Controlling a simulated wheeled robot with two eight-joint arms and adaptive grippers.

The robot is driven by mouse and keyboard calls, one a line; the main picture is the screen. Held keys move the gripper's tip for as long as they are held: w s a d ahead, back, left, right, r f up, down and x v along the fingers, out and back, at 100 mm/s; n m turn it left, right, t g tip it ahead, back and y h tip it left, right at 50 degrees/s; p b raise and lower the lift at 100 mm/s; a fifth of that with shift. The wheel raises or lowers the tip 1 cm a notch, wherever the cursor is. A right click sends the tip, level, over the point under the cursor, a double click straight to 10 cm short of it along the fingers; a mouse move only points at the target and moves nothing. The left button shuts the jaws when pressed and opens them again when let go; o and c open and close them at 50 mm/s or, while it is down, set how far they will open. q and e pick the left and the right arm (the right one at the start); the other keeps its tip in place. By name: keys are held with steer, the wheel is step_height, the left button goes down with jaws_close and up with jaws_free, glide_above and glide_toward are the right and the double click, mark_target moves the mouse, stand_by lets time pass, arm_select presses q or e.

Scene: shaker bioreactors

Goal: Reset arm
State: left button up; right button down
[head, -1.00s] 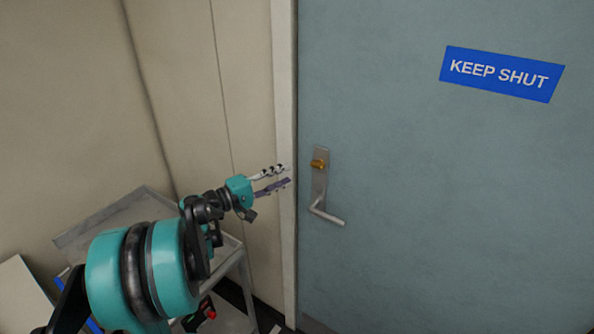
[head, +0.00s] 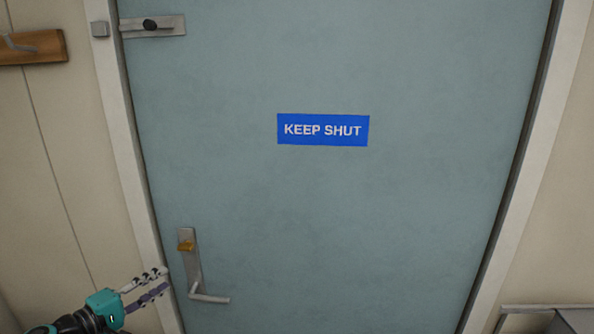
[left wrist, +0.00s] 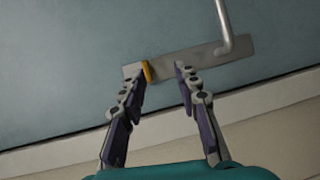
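My left gripper (head: 166,279) is at the lower left of the head view, left of the door handle and in front of the door frame. In the left wrist view its two fingers (left wrist: 159,72) stand apart with nothing between the tips, so it is open and empty. The lever handle (head: 210,298) sits on a metal plate with a brass-coloured thumb-turn (head: 185,246). In the left wrist view the plate (left wrist: 205,57) and the thumb-turn (left wrist: 147,72) lie beyond the fingertips. I cannot tell the exact gap. My right gripper is not in view.
The blue-grey door (head: 330,220) is shut and carries a blue "KEEP SHUT" sign (head: 323,130). A sliding bolt (head: 153,26) is at its upper left. A wooden board with a hook (head: 32,48) hangs on the left wall. A metal edge (head: 545,310) shows at lower right.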

arm_select(q)
steer(key=s+d+f+m+g, duration=0.2)
steer(key=d+f+m+g, duration=0.15)
steer(key=d, duration=0.85)
steer(key=s+d+f+m+g+y, duration=0.2)
steer(key=s+d+f+m+y, duration=0.1)
steer(key=s, duration=0.5)
steer(key=s+d+f+m+g+y, duration=0.2)
steer(key=s+d+f+m+y, duration=0.2)
steer(key=s, duration=0.4)
steer(key=shift+d+f+m, duration=0.75)
steer(key=shift+d+m, duration=0.25)
steer(key=shift+m, duration=0.05)
